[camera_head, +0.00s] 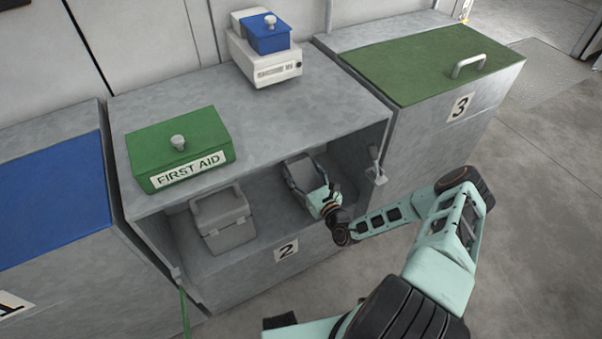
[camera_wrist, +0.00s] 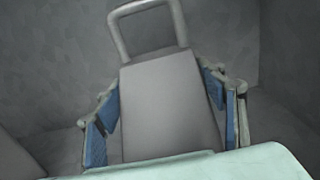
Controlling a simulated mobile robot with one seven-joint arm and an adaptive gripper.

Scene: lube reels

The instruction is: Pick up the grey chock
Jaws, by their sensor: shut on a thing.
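The grey chock (camera_head: 300,171) stands in the right part of the open compartment marked 2. In the wrist view the chock (camera_wrist: 165,100) is a plain grey block, narrower at the top, with a loop handle (camera_wrist: 147,10) beyond it. My gripper (camera_head: 312,188) reaches into the compartment from the front right. Its blue-padded fingers (camera_wrist: 165,108) lie on both sides of the chock and are shut on it. The gripper hides part of the chock in the head view. I cannot tell whether the chock touches the compartment floor.
A grey box with a handle (camera_head: 222,220) stands left in the same compartment. The cabinet top (camera_head: 240,125) overhangs both, carrying a green FIRST AID box (camera_head: 180,150) and a white device with a blue box (camera_head: 265,50). A green-lidded cabinet marked 3 (camera_head: 425,65) adjoins on the right.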

